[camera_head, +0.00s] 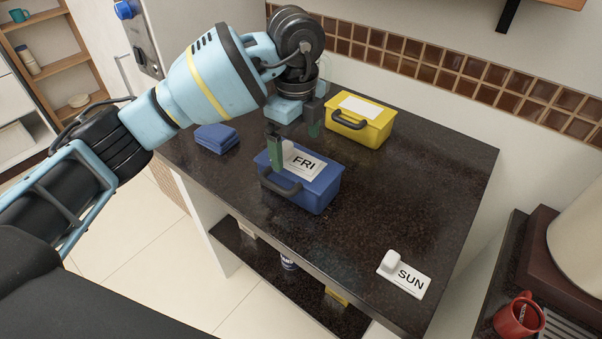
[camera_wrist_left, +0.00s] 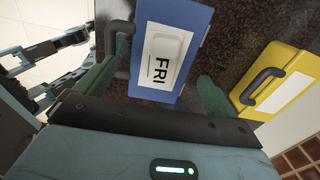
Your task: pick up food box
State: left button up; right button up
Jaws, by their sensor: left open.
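A blue food box (camera_head: 318,193) with a grey handle stands on the dark counter. A white "FRI" card (camera_head: 303,164) with a raised white piece lies on its lid. The box also shows in the left wrist view (camera_wrist_left: 195,25), handle at its left side. A yellow food box (camera_head: 375,127) with a blank white label stands behind it; it also shows in the left wrist view (camera_wrist_left: 285,60). My left gripper (camera_head: 294,140) is open, its green fingers above and around the back part of the blue box. In the left wrist view, the fingers lie either side of the box. I cannot tell whether they touch it.
A folded blue cloth (camera_head: 217,138) lies on the counter's left part. A white "SUN" card (camera_head: 412,281) lies near its front right corner. The counter (camera_head: 400,200) is clear between. A red mug (camera_head: 519,315) stands at lower right. A tiled wall (camera_head: 440,75) borders the back.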

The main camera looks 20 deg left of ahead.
aim_at(299, 160)
pick_arm(q)
notch_tip(299, 160, down, 2)
jog(key=shift+f, duration=0.9)
notch_tip(299, 160, down, 4)
jog(key=shift+w+d+r, duration=0.1)
jog(key=shift+w, duration=0.05)
jog(key=c, duration=1)
pick_arm(e)
jog(key=shift+s+f, duration=0.2)
jog(key=shift+s, duration=0.25)
pick_arm(q)
jog(key=shift+o, duration=0.2)
jog(key=shift+r, duration=0.1)
